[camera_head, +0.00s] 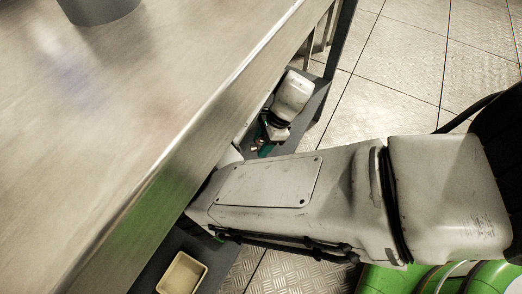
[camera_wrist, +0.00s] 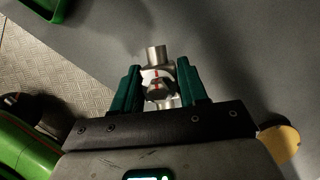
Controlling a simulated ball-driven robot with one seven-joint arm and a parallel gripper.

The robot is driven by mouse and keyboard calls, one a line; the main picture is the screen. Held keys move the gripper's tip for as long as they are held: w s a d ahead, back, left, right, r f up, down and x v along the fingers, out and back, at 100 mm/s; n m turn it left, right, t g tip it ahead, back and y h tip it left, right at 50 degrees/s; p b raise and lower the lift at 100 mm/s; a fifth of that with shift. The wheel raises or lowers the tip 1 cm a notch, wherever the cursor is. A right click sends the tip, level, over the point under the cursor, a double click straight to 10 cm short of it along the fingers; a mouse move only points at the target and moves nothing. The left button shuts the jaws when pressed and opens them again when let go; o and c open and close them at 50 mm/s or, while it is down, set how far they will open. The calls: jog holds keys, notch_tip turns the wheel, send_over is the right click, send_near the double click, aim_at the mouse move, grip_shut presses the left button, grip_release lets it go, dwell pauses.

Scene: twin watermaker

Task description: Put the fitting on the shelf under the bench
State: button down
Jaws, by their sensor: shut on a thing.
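The fitting (camera_wrist: 157,55), a small silver metal piece with a red mark, is between the teal fingers of my gripper (camera_wrist: 160,80) in the wrist view. My gripper is shut on it. Behind it is the plain grey surface of the shelf (camera_wrist: 240,45); I cannot tell whether the fitting touches it. In the head view my arm reaches in beneath the bench (camera_head: 150,120), a brushed metal top. The grey shelf (camera_head: 316,101) shows below the bench edge.
A beige tray (camera_head: 161,287) is on the shelf at the bottom of the head view. A grey round container (camera_head: 98,8) stands on the bench top. A green bin (camera_wrist: 46,8) shows at the wrist view's upper left. A dark bench leg (camera_head: 341,40) stands at the far end.

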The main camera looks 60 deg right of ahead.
jog(key=shift+w+d+f, duration=0.2)
jog(key=shift+d+f, duration=0.05)
jog(key=shift+f, duration=0.15)
jog(key=shift+w+d+f+b, duration=0.15)
jog(key=shift+f+b, duration=0.45)
jog(key=shift+f, duration=0.3)
jog(key=shift+w+f+b, duration=0.1)
jog(key=shift+f+b, duration=0.45)
jog(key=shift+f, duration=0.35)
jog(key=shift+f, duration=0.1)
jog(key=c, duration=0.6)
grip_release()
